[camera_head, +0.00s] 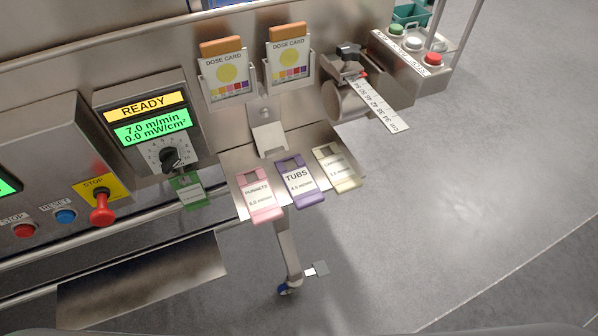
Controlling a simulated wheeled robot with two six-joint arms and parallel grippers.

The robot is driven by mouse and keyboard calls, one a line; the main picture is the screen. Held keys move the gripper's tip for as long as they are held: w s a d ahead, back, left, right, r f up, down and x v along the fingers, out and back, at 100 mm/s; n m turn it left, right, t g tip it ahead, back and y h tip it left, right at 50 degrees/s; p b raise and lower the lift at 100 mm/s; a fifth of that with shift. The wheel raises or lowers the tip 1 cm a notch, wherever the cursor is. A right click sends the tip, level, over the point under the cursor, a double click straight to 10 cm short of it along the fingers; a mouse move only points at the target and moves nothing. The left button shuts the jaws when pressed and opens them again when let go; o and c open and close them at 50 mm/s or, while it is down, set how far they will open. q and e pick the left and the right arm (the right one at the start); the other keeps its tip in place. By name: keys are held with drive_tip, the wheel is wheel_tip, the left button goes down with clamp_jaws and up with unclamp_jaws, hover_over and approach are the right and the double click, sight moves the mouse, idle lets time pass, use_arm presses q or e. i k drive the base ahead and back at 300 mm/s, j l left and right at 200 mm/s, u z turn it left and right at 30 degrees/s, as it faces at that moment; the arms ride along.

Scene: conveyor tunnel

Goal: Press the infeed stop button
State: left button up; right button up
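Several red buttons show. A control box (425,75) at the top right carries a green button (396,29), a white button (413,44) and a red button (432,58); its label is too small to read surely. A smaller red button (25,230) marked STOP is at the far left, beside a blue RESET button (65,216). I cannot read which one is the infeed stop. Neither of my grippers is in view.
A panel display (148,118) reads READY above a dial (170,158). Two dose cards (228,80) hang on the wall. Pink, purple and cream tags lie on a metal shelf (233,171). A ruler (385,107) juts out right of centre. Grey floor (470,200) is open at right.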

sight(25, 230)
drive_tip(key=u, duration=1.85)
